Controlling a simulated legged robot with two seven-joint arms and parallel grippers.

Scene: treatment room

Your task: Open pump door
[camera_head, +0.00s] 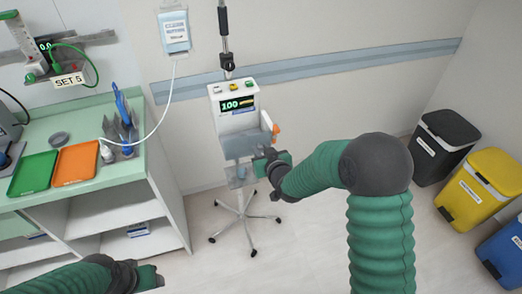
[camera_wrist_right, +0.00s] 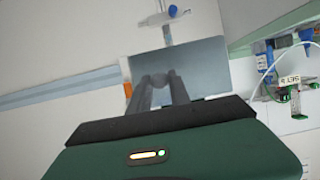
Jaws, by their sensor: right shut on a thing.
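The pump (camera_head: 236,105) is a white box with a lit screen reading 100, on a wheeled stand. Its grey-blue door panel (camera_head: 240,146) is on the lower front and appears to stand out from the body; I cannot tell how far. In the right wrist view the panel (camera_wrist_right: 205,66) fills the space beyond the fingers. My right gripper (camera_head: 267,160) is at the panel's right side. In the wrist view its fingers (camera_wrist_right: 161,88) are closed around a small round grey knob (camera_wrist_right: 160,79) in front of the panel. My left gripper (camera_head: 152,278) is low at left, away from the pump; its jaw opening is unclear.
A green counter (camera_head: 115,172) at left holds green (camera_head: 33,173) and orange (camera_head: 76,161) trays and blue tools. A drip bag (camera_head: 174,32) hangs with a tube left of the pump. Black, yellow (camera_head: 483,182) and blue bins stand at right. Floor around the stand is clear.

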